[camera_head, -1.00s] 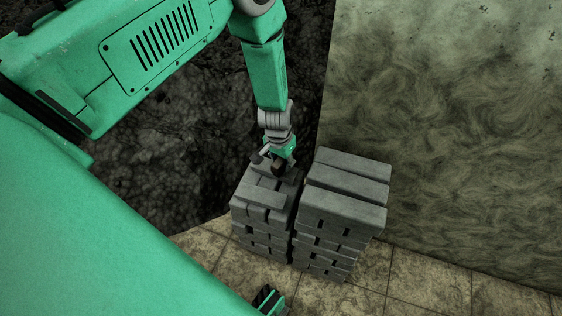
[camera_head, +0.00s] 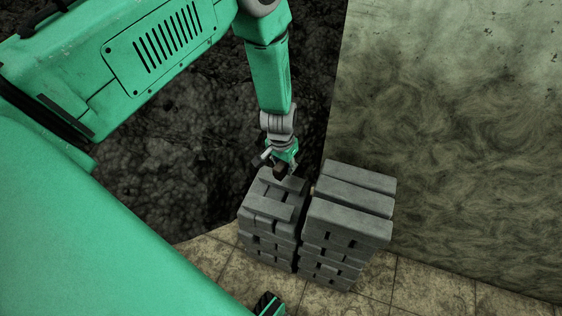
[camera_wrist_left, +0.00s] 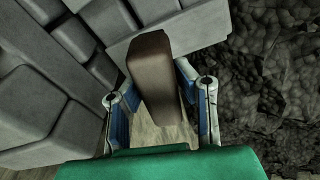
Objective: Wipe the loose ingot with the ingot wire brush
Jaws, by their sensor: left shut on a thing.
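My left gripper (camera_head: 280,170) is above the far part of the top of the left ingot stack. It is shut on the brown block of the ingot wire brush (camera_wrist_left: 153,70), which sits between both fingers in the left wrist view. Its bristles cannot be made out clearly. The loose ingot (camera_head: 268,208) appears to be the grey bar lying across the top of the left stack, just in front of the gripper. Whether the brush touches it cannot be told.
A second, taller-looking ingot stack (camera_head: 348,212) stands close on the right. A mottled pale wall (camera_head: 450,130) is behind it. Dark rough ground (camera_head: 180,170) lies left of the stacks. Tiled floor (camera_head: 420,285) is free in front.

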